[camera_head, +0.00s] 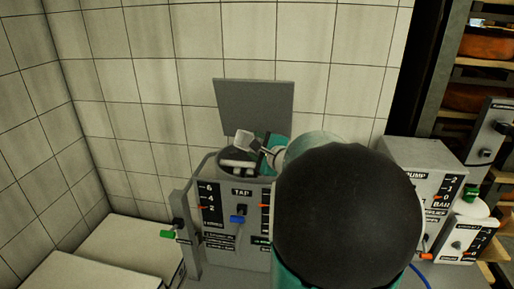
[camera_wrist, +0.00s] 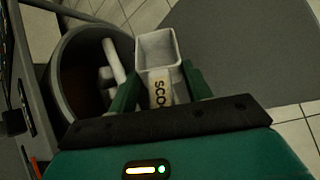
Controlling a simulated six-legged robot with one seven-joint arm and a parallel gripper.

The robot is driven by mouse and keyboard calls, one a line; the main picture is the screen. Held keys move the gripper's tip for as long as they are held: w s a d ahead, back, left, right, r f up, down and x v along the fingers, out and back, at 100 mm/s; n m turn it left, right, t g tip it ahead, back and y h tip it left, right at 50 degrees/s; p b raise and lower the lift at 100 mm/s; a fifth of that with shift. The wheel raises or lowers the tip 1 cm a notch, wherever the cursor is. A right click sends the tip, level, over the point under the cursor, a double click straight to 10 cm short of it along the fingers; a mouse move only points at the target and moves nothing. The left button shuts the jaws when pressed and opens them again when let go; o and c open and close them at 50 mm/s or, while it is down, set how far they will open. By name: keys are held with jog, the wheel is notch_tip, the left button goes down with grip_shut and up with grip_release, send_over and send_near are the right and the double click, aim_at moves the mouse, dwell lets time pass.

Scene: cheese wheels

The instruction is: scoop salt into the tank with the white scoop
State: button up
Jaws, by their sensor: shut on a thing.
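My gripper (camera_wrist: 160,92) is shut on the handle of the white scoop (camera_wrist: 158,47), a square open-topped cup with a label starting "SCO". In the head view, the scoop (camera_head: 244,141) is tilted above the grey tank (camera_head: 238,251), near its round opening. In the wrist view, the tank's round rim (camera_wrist: 62,60) lies left of the scoop. The inside is dark reddish brown, with a white pipe-like fitting (camera_wrist: 113,62) in it. I cannot tell whether the scoop holds salt. No salt pile is clearly visible.
A grey lid (camera_head: 253,108) stands raised behind the opening. The tank's front has a blue tap (camera_head: 238,218). A grey pump box (camera_head: 420,165) stands at right, beyond my arm. White boxes (camera_head: 128,250) stand at lower left. A tiled wall (camera_head: 130,70) closes the back.

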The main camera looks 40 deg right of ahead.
jog(key=m+y, duration=0.1)
jog(key=m, duration=0.1)
jog(key=d+r+m+g+y, duration=0.1)
jog(key=m, duration=0.1)
jog(key=shift+r, duration=0.15)
jog(key=m+y, duration=0.1)
jog(key=d+m+g+y, duration=0.1)
jog(key=m, duration=0.1)
jog(key=m+y, duration=0.1)
jog(key=m, duration=0.1)
jog(key=shift+w+d+r, duration=0.15)
jog(key=shift+d+r, duration=0.1)
jog(key=shift+d, duration=0.15)
jog(key=shift+a, duration=0.1)
dwell(0.7)
jog(key=n+h, duration=0.1)
jog(key=a+n, duration=0.1)
jog(key=n, duration=0.1)
jog(key=n+h, duration=0.1)
jog(key=shift+a+f+t+h, duration=0.25)
jog(key=shift+a+t+h, duration=0.05)
jog(key=shift+a+f+n+t+h, duration=0.3)
jog(key=shift+n+h, duration=0.2)
jog(key=shift+n, duration=0.55)
jog(key=shift+a+f+n+t+h, duration=0.2)
jog(key=shift+n+h, duration=0.3)
jog(key=shift+n, duration=0.55)
jog(key=shift+s+f, duration=0.1)
jog(key=shift+s, duration=0.1)
